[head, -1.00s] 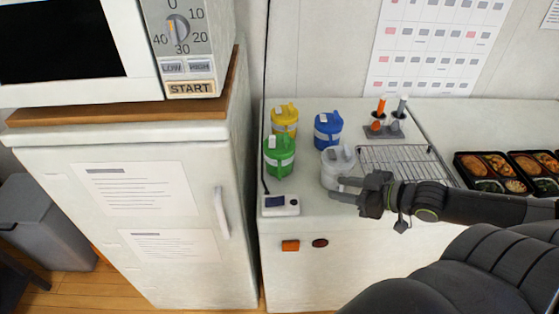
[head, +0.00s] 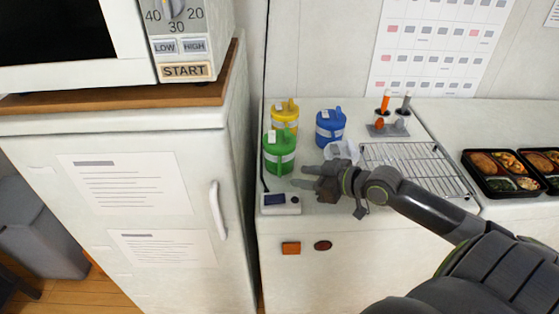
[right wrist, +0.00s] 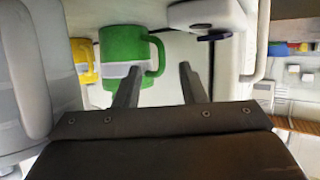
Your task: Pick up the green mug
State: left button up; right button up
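The green mug (head: 279,158) stands upright on the white counter, with a white band around it. In the right wrist view the green mug (right wrist: 122,50) has its handle on the right side. My right gripper (head: 304,177) is to the right of and slightly in front of the mug, its fingers pointing left. In the right wrist view my gripper (right wrist: 158,76) has its two fingers apart with nothing held between them. The left finger overlaps the mug's lower part there; I cannot tell whether they touch. My left gripper is not in view.
A yellow mug (head: 285,112) stands behind the green one, a blue mug (head: 330,127) behind right. A white mug (head: 342,149) is partly hidden by my right gripper. A small white device (head: 281,204) lies in front. A wire rack (head: 415,165) and food trays (head: 490,193) are right.

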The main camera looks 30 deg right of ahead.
aim_at(280, 159)
jog(key=shift+x, duration=3)
jog(key=shift+s, duration=0.1)
grip_shut()
jog(key=shift+r, duration=0.1)
